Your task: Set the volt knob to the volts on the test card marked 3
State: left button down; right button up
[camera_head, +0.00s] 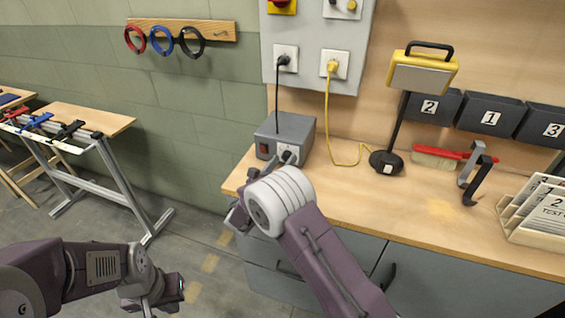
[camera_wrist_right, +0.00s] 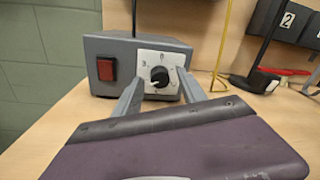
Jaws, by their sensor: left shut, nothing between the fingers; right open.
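The grey power box (camera_head: 285,136) stands on the bench's left end, with a red switch and a light dial plate. Its black volt knob (camera_wrist_right: 159,76) shows in the right wrist view, its white pointer appearing to point down and left; the plate's numerals are small. My right gripper (camera_wrist_right: 160,92) is open, its two fingers on either side of the knob, contact unclear. In the head view my right gripper (camera_head: 286,160) is at the box front, partly hidden by my wrist. My left gripper (camera_head: 172,290) is shut and empty, low left. Test cards (camera_head: 549,203) stand in a rack; one reads 2, others partly hidden.
Numbered bins (camera_head: 490,114) hang behind. A yellow cable (camera_head: 328,115) runs down to the bench (camera_head: 420,222). The bench middle is mostly clear.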

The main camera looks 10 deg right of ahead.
grip_shut()
jog(key=shift+f+m+b, duration=0.1)
jog(key=shift+m+b, duration=1.1)
jog(key=m+b, duration=0.4)
jog(key=b, duration=0.1)
jog(key=m+y+b, duration=0.1)
jog(key=m+b, duration=0.3)
jog(key=b, duration=0.2)
jog(key=shift+d+f+m, duration=0.1)
jog(key=shift+f+m, duration=0.1)
jog(key=shift+m, duration=0.1)
jog(key=m+y+b, duration=0.1)
jog(key=m+b, duration=0.8)
jog(key=b, duration=0.7)
jog(key=shift+s+d+r, duration=0.1)
jog(key=shift+s, duration=0.05)
jog(key=shift+r+m+t+b, duration=0.2)
jog(key=shift+m+t+b, duration=0.1)
jog(key=shift+m+b, duration=0.9)
jog(key=shift+r, duration=0.1)
